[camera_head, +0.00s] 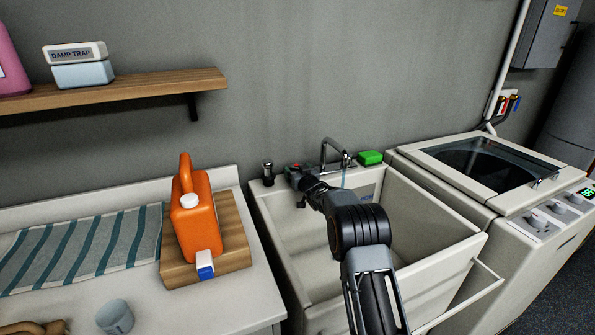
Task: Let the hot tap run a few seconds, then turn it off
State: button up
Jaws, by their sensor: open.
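The tap (333,142) is a grey metal gooseneck at the back rim of the utility sink (440,255). A thin pale-blue vertical streak (345,178) shows below the spout and looks like running water. My gripper (294,174) is open at the back left of the sink, beside the tap's left side. A small red spot (296,166) shows at the gripper, perhaps the hot handle's mark. The gripper hides most of that handle, and I cannot tell whether the fingers touch it. My arm reaches over the basin and hides part of its inside.
A green sponge (370,157) lies right of the tap, and a dark-topped dispenser (268,173) stands left. An orange jug (194,222) stands on a wooden board (236,252) on the left counter. A washer (468,205) stands right. A shelf (130,92) hangs upper left.

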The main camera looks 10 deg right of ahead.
dwell(0.3)
jog(key=c, duration=0.9)
jog(key=shift+w+r+n+y+p, duration=0.1)
jog(key=shift+r+n+y+p, duration=0.35)
jog(key=shift+p, duration=0.65)
jog(key=shift+d+f+n+g+y+p, duration=0.1)
jog(key=shift+n+g+y+p, duration=0.5)
jog(key=shift+y+p, duration=0.55)
jog(key=shift+f+n+y+p, duration=0.3)
jog(key=shift+n+y, duration=0.25)
jog(key=shift+y, duration=0.25)
jog(key=o, duration=0.9)
jog(key=shift+f, duration=0.1)
